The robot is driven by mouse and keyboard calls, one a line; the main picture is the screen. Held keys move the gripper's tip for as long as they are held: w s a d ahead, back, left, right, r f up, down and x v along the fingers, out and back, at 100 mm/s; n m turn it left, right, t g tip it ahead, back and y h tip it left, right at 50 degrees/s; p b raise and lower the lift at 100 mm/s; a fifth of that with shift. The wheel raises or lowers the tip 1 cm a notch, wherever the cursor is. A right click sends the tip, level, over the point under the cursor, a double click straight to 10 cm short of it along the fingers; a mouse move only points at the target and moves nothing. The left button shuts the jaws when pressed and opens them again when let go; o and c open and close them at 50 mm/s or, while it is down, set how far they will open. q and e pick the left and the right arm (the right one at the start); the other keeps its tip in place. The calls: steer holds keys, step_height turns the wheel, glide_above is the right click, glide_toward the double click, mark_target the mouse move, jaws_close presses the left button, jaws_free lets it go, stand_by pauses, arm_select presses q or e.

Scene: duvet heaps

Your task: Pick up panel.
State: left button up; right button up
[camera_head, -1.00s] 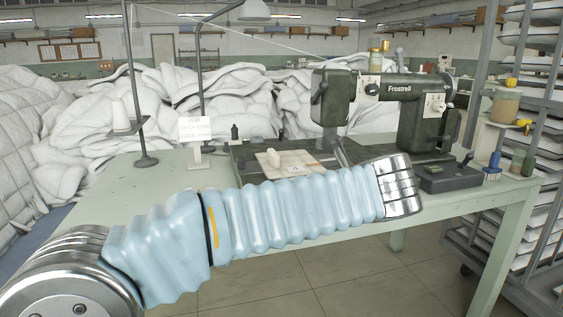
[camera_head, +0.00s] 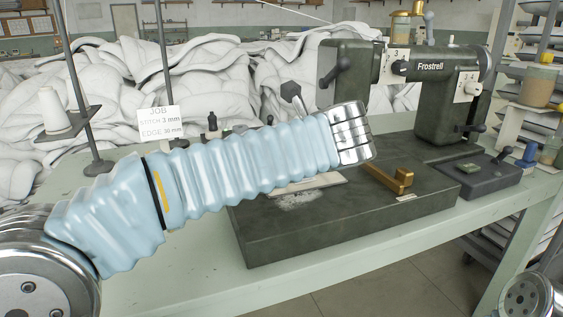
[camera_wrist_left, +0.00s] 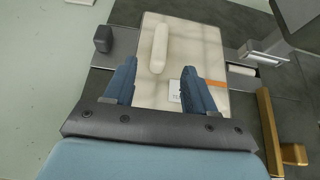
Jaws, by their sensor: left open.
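A pale, flat panel (camera_wrist_left: 200,50) with faint square stitching lies on the sewing machine's dark bed, below my left gripper in the left wrist view. A rounded cream bar (camera_wrist_left: 159,48), a small white label and an orange strip are on it. My left gripper (camera_wrist_left: 161,86) is open, its two blue fingers apart over the panel's near part; I cannot tell whether they touch it. In the head view my left arm hides most of the panel and the fingers. My right gripper is not in view.
A dark green sewing machine (camera_head: 445,95) stands right of my arm, with a brass guide (camera_head: 398,180) on its bed (camera_head: 330,235). A job card (camera_head: 160,123) and thread stand (camera_head: 97,166) are on the left. White duvets (camera_head: 205,75) heap behind. The table's front strip is clear.

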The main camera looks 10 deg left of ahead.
arm_select(q)
steer(key=x, duration=1.1)
steer(key=shift+w+r, duration=0.1)
steer(key=shift+r, duration=0.05)
steer(key=c, duration=1)
jaws_close()
steer(key=shift+r, duration=0.15)
